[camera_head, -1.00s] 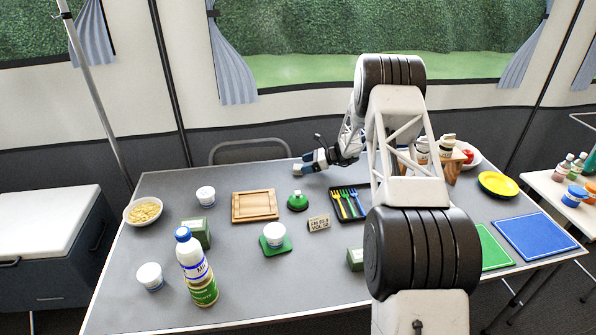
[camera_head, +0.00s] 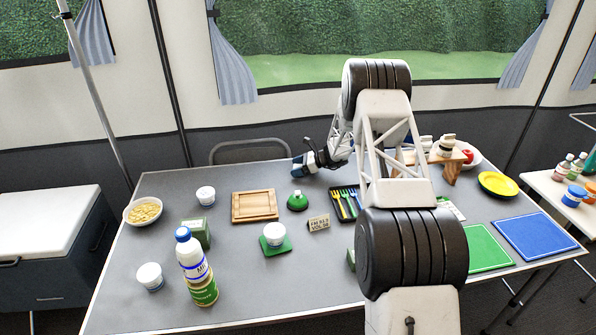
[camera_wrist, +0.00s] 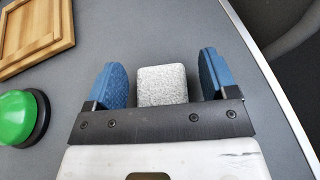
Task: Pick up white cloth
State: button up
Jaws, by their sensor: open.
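The white cloth (camera_wrist: 162,85) shows in the wrist view as a pale, speckled, rounded block-like shape on the grey table. It lies between the two blue fingers of my gripper (camera_wrist: 165,85), with a gap on each side. My gripper is open. Its lower part is hidden behind the gripper's dark bar. In the head view my gripper (camera_head: 299,166) is low at the far edge of the table, and the cloth cannot be made out there.
A wooden board (camera_head: 254,206) and a green button (camera_head: 297,201) are left of and in front of my gripper. A cutlery tray (camera_head: 346,203) is to its right. The table's far edge (camera_wrist: 262,72) runs close by, with a chair (camera_head: 250,150) behind it.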

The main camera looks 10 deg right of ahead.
aim_at(297, 166)
jog(key=shift+c, duration=0.3)
jog(key=c, duration=0.9)
jog(key=shift+r, duration=0.15)
jog(key=shift+c, duration=0.2)
jog(key=shift+r, duration=4.9)
